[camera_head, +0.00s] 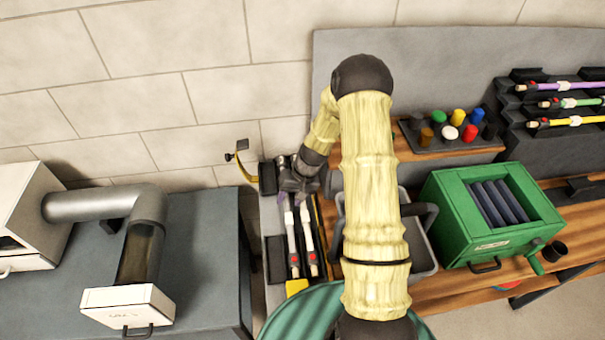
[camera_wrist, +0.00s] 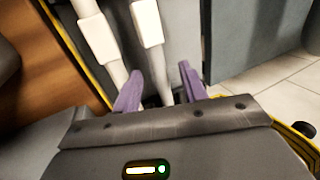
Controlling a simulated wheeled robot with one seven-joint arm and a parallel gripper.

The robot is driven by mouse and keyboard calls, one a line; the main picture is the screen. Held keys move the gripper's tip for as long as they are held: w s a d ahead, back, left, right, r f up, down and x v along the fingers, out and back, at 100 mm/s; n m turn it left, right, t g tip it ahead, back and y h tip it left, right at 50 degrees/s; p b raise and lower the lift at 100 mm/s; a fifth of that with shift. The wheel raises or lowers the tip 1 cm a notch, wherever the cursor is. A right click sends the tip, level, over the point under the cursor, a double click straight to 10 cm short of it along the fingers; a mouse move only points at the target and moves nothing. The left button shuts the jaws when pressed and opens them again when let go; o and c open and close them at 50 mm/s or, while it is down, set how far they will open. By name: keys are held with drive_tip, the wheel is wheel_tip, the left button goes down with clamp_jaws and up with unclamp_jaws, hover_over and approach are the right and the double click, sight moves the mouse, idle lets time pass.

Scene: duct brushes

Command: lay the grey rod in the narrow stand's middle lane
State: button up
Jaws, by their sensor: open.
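Two pale rods, a left one (camera_head: 293,245) and a right one (camera_head: 309,240), lie side by side along a narrow dark stand with yellow edging (camera_head: 322,235). Each has a white collar and a red mark. Both look whitish, so I cannot tell which is the grey rod. My gripper (camera_head: 291,197) is open over the stand's far end, its purple fingers pointing down. In the wrist view, one rod (camera_wrist: 149,28) runs down between the fingers (camera_wrist: 160,90); the other rod (camera_wrist: 97,38) passes beside the left finger. Lane positions are unclear, and my gripper hides the rods' far ends.
A grey bin (camera_head: 421,250) stands right of the stand, partly behind my arm. A green box (camera_head: 450,210), coloured pegs (camera_head: 457,117) and a rack (camera_head: 530,150) with several coloured rods are farther right. A grey table (camera_head: 200,260) with a pipe (camera_head: 100,203) is left.

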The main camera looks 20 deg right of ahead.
drive_tip(key=b+v, duration=0.2)
drive_tip(key=v, duration=1.3)
drive_tip(key=shift+s, duration=0.1)
drive_tip(key=s+a+r+n+t+h, duration=0.1)
drive_tip(key=s+a+r+h, duration=0.1)
drive_tip(key=s, duration=0.6)
drive_tip(key=s+a+r+n+t+h, duration=0.1)
drive_tip(key=s+a+r, duration=0.3)
drive_tip(key=s, duration=0.5)
drive_tip(key=shift+s+a+r+h, duration=0.2)
drive_tip(key=shift+a+r+h, duration=0.1)
drive_tip(key=shift+h, duration=0.2)
